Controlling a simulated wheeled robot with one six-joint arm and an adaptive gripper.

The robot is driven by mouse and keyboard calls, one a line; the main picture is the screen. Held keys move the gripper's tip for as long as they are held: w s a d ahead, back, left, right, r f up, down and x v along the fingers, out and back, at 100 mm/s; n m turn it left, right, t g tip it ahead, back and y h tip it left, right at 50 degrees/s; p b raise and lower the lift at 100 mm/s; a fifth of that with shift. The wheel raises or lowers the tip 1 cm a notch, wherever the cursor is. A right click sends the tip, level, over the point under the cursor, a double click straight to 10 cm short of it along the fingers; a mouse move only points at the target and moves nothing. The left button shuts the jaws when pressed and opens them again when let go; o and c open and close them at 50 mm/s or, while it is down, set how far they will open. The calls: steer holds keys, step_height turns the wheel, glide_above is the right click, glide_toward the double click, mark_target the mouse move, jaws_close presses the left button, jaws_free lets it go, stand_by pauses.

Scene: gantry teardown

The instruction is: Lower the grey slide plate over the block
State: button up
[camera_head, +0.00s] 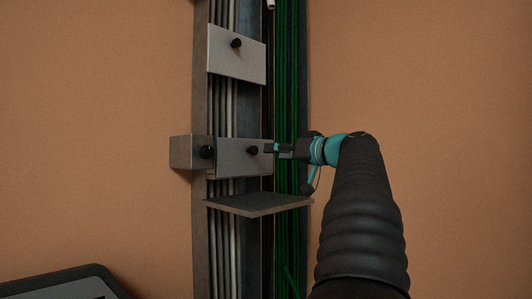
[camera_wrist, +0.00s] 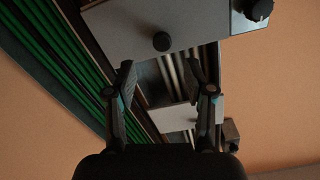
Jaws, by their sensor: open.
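A grey plate (camera_head: 230,160) with a black knob (camera_head: 252,150) sits upright on the vertical channel in the head view. Its left edge meets a block (camera_head: 182,152) with its own black knob (camera_head: 207,152). A lighter grey plate (camera_head: 222,62) with a knob sits higher on the channel, apart from the block. I cannot tell which plate is the slide plate. My gripper (camera_head: 270,148) is beside the lower plate's knob. In the wrist view my gripper (camera_wrist: 159,75) is open with nothing between its fingers; a grey plate (camera_wrist: 130,25) and its knob lie just beyond the fingertips.
A dark flat shelf (camera_head: 258,203) juts out below the lower plate. Green cables (camera_head: 287,80) and pale cables (camera_head: 222,110) run along the channel. A dark-framed object (camera_head: 60,280) is at bottom left. The orange wall is bare on both sides.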

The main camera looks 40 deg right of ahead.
steer(key=shift+s+d, duration=0.1)
steer(key=shift+s, duration=1.25)
